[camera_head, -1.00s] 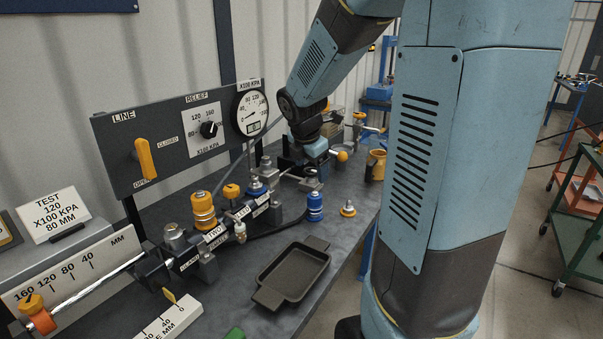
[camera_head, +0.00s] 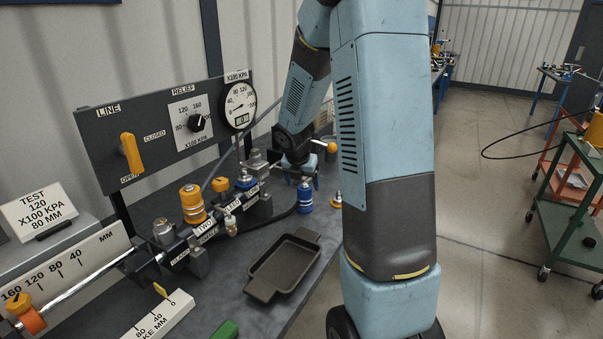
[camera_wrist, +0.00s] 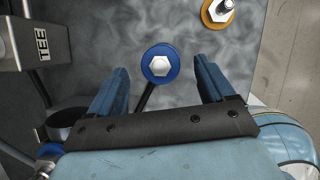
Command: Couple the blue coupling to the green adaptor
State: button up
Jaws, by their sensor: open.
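The blue coupling (camera_head: 305,198) stands upright on the bench, right of the valve assembly. From above in the wrist view, it is a blue ring (camera_wrist: 148,70) with a pale hex top. My gripper (camera_wrist: 162,68) is open, with one finger on each side of the coupling in that view and gaps between. In the head view my gripper (camera_head: 303,174) is just above the coupling, partly hidden by my arm; I cannot tell its exact height. A green block (camera_head: 225,330) shows at the bottom edge of the head view; I cannot identify a green adaptor.
A yellow-ringed fitting (camera_head: 337,200) stands to the right of the coupling, near the bench edge. A dark tray (camera_head: 262,289) lies in front. A manifold with a TEE label (camera_wrist: 43,47) is to the left. A black hose runs behind the coupling.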

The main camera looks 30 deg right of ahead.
aim_at(304, 187)
jog(key=shift+x, duration=3.15)
jog(key=shift+c, duration=0.4)
jog(key=c, duration=1.1)
jog(key=shift+r, duration=2.15)
jog(key=shift+r, duration=0.1)
jog(key=shift+r, duration=1.9)
